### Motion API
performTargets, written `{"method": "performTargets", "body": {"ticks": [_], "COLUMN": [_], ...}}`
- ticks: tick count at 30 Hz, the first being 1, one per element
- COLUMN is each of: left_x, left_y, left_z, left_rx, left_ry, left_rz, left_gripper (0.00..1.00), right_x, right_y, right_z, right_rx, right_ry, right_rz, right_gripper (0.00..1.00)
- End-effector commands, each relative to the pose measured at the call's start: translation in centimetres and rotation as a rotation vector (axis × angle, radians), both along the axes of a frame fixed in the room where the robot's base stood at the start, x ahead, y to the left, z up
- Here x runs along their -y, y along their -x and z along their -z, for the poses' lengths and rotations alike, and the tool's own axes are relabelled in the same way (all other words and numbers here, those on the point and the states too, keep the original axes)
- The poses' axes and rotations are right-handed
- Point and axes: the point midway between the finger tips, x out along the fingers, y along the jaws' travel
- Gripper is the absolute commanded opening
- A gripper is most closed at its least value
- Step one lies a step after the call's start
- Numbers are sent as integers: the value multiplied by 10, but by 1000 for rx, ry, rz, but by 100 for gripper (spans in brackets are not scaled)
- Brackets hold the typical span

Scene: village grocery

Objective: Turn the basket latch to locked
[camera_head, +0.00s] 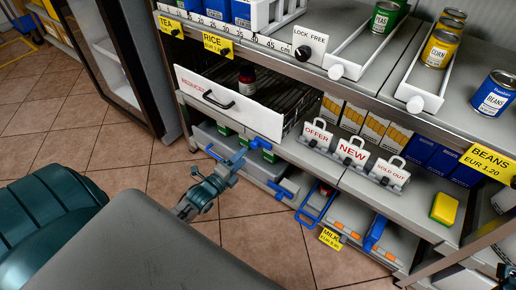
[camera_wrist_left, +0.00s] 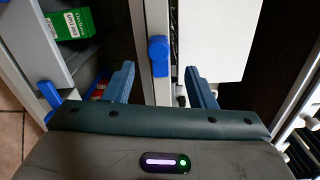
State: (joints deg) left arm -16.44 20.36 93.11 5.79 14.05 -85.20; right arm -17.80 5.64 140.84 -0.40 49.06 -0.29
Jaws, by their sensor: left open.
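A blue latch (camera_head: 261,143) sits at the front edge of the lower shelf, above a grey basket (camera_head: 265,168). In the left wrist view, a blue knob (camera_wrist_left: 158,52), apparently this latch, stands upright on a pale post. My left gripper (camera_head: 238,160) is open just in front of the basket. In the left wrist view its two fingers (camera_wrist_left: 160,87) are apart, one either side of the post below the knob, with nothing visibly held. I cannot tell how far the latch is in depth.
A white drawer (camera_head: 228,107) stands pulled out above the basket. Blue handles and clips (camera_head: 316,204) stick out from the lower shelf to the right. A sign rack (camera_head: 350,152) stands on the middle shelf. The tiled floor (camera_head: 125,160) is open at the left.

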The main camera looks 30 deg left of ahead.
Motion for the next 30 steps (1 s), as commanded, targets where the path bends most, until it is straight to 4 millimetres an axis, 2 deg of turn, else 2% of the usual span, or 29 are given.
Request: {"method": "performTargets", "body": {"ticks": [3, 12, 18, 26, 30], "left_x": [2, 5, 6, 6, 6], "left_y": [-27, -67, -77, -78, -77], "left_z": [4, 0, 1, 1, 1], "left_rx": [4, -1, -3, -3, -3], "left_ry": [-1, 0, 1, 2, 2], "left_rz": [0, -1, 0, 0, 0], "left_gripper": [51, 51, 51, 51, 25], "right_x": [0, 1, 0, 1, 1], "right_y": [0, 0, 0, 0, 0], "right_z": [8, 3, 3, 3, 4], "right_rx": [21, 29, 28, 28, 27], "right_ry": [-8, -11, -10, -9, -9], "right_rz": [1, 2, 1, 1, 1], "right_gripper": [36, 36, 36, 36, 36]}}
